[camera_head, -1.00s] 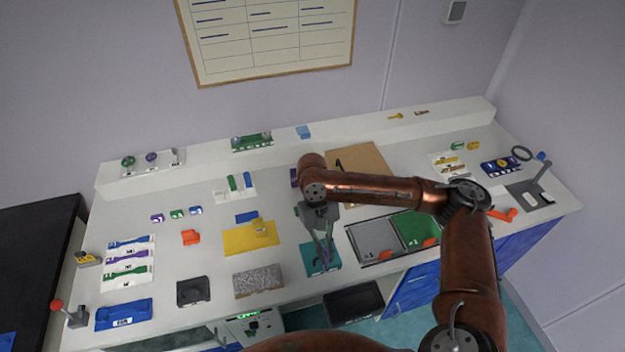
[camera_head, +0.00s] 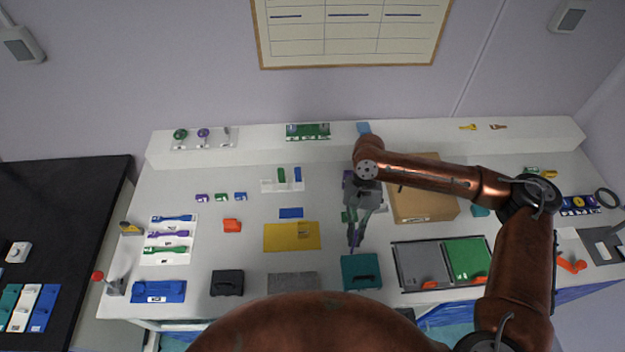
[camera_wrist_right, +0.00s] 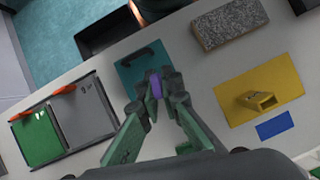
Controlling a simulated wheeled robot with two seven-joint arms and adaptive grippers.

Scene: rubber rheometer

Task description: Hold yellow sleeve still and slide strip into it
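The yellow sleeve (camera_head: 304,231) stands on a flat yellow plate (camera_head: 278,240) left of my right gripper. In the right wrist view the sleeve (camera_wrist_right: 262,101) shows a hollow open end. My right gripper (camera_head: 355,230) is shut on a purple strip (camera_head: 352,240), which points down from the fingertips. The strip also shows between the fingertips in the right wrist view (camera_wrist_right: 155,86). The strip is apart from the sleeve, near the back edge of a teal block (camera_head: 360,272). My left gripper is not in view.
A blue piece (camera_head: 291,213) lies behind the yellow plate. A grey speckled block (camera_head: 292,282) is in front of it. A tray with grey and green halves (camera_head: 396,275) and a cardboard-coloured box (camera_head: 424,203) are to the right. The table between plate and gripper is clear.

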